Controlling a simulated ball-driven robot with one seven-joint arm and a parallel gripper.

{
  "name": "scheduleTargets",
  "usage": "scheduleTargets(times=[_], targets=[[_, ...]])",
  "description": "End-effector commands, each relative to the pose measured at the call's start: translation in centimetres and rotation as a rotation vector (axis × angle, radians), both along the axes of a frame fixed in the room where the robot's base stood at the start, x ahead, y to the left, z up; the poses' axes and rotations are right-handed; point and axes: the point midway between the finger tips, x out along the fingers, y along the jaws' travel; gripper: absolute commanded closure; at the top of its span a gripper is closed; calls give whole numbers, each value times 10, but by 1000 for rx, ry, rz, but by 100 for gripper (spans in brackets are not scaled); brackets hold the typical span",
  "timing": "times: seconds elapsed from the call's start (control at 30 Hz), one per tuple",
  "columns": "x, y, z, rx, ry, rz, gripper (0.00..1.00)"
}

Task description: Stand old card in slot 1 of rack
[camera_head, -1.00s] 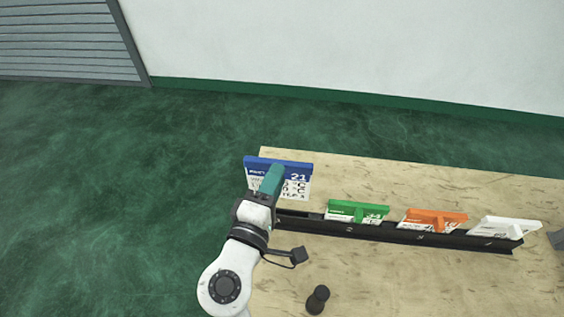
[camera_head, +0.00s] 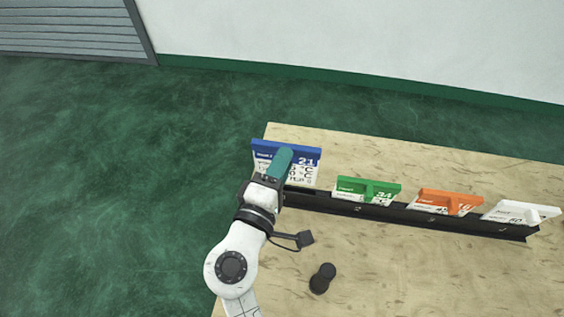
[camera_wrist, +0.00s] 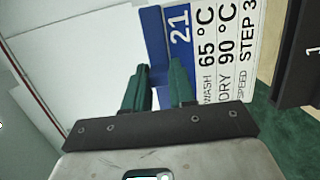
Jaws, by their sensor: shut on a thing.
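My gripper (camera_head: 283,160) is shut on a white card with a blue top strip (camera_head: 300,172) that reads 21. In the wrist view my fingers (camera_wrist: 160,85) meet at the blue strip, and the card (camera_wrist: 222,50) shows printed wash and dry lines. The card stands roughly upright at the left end of the black rack (camera_head: 390,211), over its left part. The rack's dark edge shows at the right of the wrist view (camera_wrist: 297,60) with a printed 1, beside the card. I cannot tell whether the card's lower edge is in the slot.
A green card (camera_head: 368,189), an orange card (camera_head: 450,202) and a white card (camera_head: 520,212) stand in the rack to the right. A black round-ended object (camera_head: 322,278) lies on the wooden table (camera_head: 420,275) in front. The table front is mostly clear.

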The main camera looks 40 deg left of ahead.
Motion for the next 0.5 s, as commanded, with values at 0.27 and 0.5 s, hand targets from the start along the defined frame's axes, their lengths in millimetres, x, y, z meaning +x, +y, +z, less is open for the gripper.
scheduleTargets(times=[0.27, 0.5], targets=[[0, 0, -22, 1, -1, -1, 100], [0, 0, -22, 1, -1, -1, 100]])
